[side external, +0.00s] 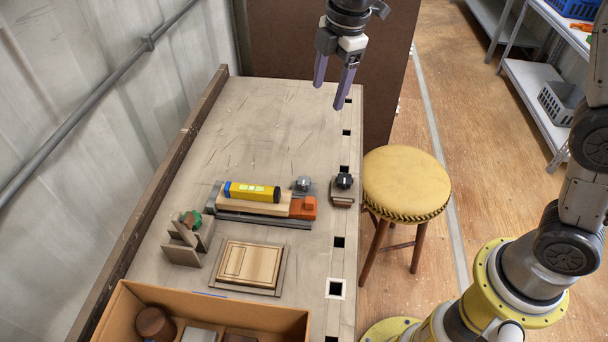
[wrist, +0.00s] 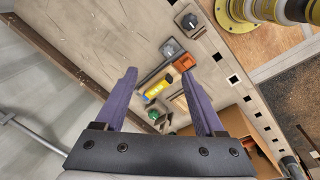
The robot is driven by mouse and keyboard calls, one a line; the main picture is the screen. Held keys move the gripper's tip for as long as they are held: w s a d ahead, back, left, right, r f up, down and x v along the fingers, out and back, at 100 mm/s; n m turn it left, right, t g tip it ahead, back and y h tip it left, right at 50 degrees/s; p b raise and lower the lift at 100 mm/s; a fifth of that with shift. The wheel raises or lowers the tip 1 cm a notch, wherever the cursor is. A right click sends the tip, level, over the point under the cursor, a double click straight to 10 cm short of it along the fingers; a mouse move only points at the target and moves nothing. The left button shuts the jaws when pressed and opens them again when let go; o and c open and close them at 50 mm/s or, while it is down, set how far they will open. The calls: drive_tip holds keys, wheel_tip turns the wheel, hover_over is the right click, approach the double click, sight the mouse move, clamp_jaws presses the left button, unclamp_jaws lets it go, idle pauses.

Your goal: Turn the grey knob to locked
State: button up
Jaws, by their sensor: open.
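The grey knob (side external: 303,183) stands on the workbench just behind the orange block, in the side view. In the wrist view the grey knob (wrist: 170,47) sits on a square plate, beyond my fingertips. Which setting it points to is too small to tell. My gripper (side external: 329,96) is open and empty, high over the far end of the bench, well apart from the knob. Its two purple fingers also show in the wrist view (wrist: 160,72), spread wide with nothing between them.
A black knob (side external: 344,180) stands close to the right of the grey one. A yellow and blue tool (side external: 252,192) and an orange block (side external: 303,208) lie beside it. A wooden panel (side external: 249,264) and cardboard box (side external: 225,312) are nearer. The bench's far half (side external: 265,125) is clear.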

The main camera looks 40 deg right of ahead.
drive_tip(key=n+g, duration=0.1)
drive_tip(key=g, duration=0.1)
hover_over(304, 180)
wheel_tip(304, 180, down, 9)
wheel_tip(304, 180, down, 15)
drive_tip(key=shift+r, duration=0.2)
clamp_jaws()
